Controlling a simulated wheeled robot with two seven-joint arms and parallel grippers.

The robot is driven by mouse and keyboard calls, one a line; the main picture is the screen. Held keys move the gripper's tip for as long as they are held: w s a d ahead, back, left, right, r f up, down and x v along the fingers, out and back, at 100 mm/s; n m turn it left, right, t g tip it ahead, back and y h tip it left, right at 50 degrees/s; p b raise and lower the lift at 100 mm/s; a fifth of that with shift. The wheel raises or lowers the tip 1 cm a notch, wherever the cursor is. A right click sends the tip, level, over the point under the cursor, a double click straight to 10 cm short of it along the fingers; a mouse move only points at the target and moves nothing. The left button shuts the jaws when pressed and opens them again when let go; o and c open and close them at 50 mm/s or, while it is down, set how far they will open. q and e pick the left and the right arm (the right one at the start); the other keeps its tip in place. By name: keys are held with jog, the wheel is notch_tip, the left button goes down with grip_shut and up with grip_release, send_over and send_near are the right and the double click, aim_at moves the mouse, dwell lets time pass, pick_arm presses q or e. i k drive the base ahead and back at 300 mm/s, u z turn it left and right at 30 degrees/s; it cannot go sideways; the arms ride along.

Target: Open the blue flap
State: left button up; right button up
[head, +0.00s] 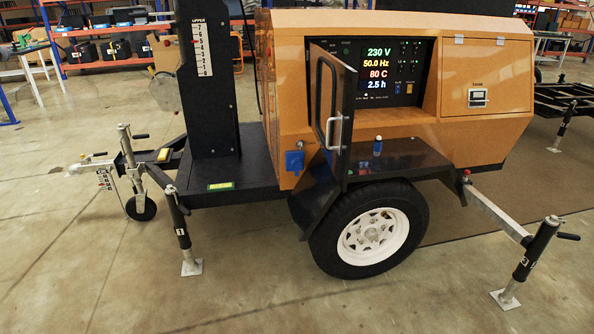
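The blue flap (294,160) is a small square piece low on the orange side of the light tower (291,110), left of the open panel door. It appears to lie flat against the body, though it is too small to tell surely whether it is shut. Neither of my grippers shows in the head view, and nothing touches the flap.
A black-framed door (331,110) stands swung out just right of the flap, beside a lit control panel (391,72). A small blue cylinder (377,146) stands on the black fender (405,158). A wheel (372,230) sits below. The floor in front is clear.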

aim_at(296, 166)
jog(key=u, duration=0.55)
jog(key=i, duration=2.75)
jog(key=z, duration=0.8)
